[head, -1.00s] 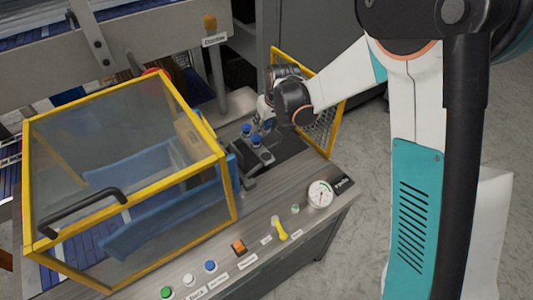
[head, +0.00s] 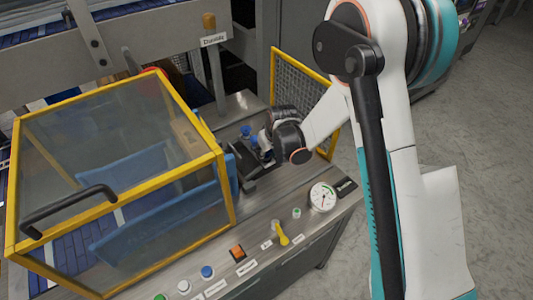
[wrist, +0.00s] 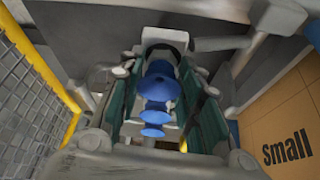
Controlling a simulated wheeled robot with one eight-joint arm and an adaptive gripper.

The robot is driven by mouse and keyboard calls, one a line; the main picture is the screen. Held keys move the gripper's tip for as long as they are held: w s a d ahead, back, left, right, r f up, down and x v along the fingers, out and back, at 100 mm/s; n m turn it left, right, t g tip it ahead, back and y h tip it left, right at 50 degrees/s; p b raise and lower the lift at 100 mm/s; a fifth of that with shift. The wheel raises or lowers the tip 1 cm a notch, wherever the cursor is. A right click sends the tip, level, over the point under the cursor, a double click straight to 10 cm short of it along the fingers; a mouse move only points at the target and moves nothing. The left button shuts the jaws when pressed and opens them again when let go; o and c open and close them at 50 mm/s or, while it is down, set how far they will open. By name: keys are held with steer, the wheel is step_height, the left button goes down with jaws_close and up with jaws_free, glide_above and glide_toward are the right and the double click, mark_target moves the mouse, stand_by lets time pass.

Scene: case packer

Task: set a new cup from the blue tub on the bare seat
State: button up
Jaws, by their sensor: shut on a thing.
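Blue bellows cups (head: 246,131) stand on a dark tool block (head: 256,176) on the machine deck in the head view. My gripper (head: 264,146) is low beside them at the block. In the wrist view, my gripper (wrist: 155,122) has its dark green pads on both sides of blue bellows shapes (wrist: 153,130) in a line. It is shut on a blue cup. I cannot tell where the held cup ends and any cup behind it begins. The bare seat is hidden by the gripper or too small to make out. I cannot surely pick out the blue tub.
A yellow-framed clear guard (head: 224,190) with a black handle stands left of the block. A yellow mesh panel (head: 305,90) stands behind my gripper. A gauge (head: 322,197), a yellow lever (head: 281,233) and buttons line the front edge. A carton marked "small" (wrist: 285,112) is at right in the wrist view.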

steer(key=shift+f, duration=0.1)
steer(key=o, duration=0.9)
steer(key=shift+o, duration=0.2)
steer(key=p+v, duration=0.3)
steer(key=v, duration=0.9)
steer(key=shift+r+p, duration=0.3)
steer(key=shift+r, duration=0.05)
